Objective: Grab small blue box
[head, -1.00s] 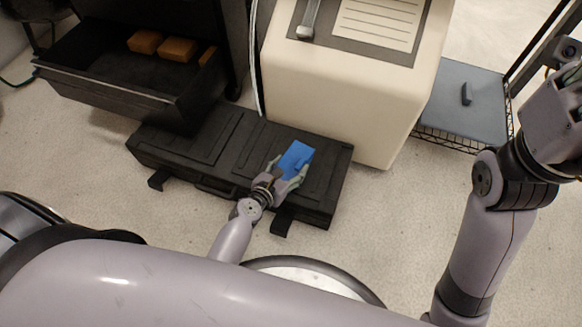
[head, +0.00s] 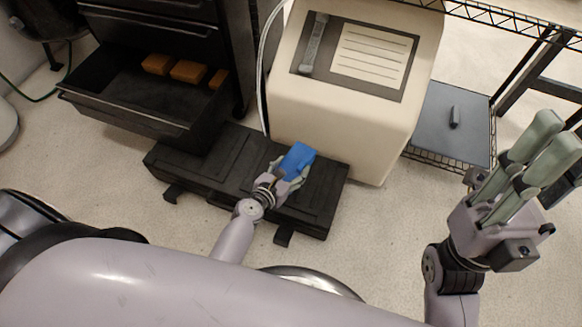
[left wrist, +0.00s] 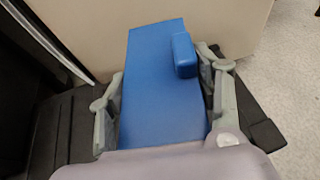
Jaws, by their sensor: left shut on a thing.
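The small blue box (head: 298,158) is held by my left gripper (head: 290,172) above the black case in the head view. In the left wrist view the blue box (left wrist: 160,85) lies between the two grey-green fingers of my left gripper (left wrist: 165,100), which is shut on it. The box has a raised blue block on its upper right. Its near end is hidden by the gripper. My right gripper (head: 530,160) is raised at the right of the head view, its pale green fingers pointing up; the fingers look apart with nothing between them.
A black case (head: 215,165) lies on the floor under the left gripper. A cream machine (head: 330,115) stands right behind it. An open black drawer (head: 140,115) with several orange-brown blocks (head: 188,71) is at left. A wire shelf (head: 450,135) stands at right.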

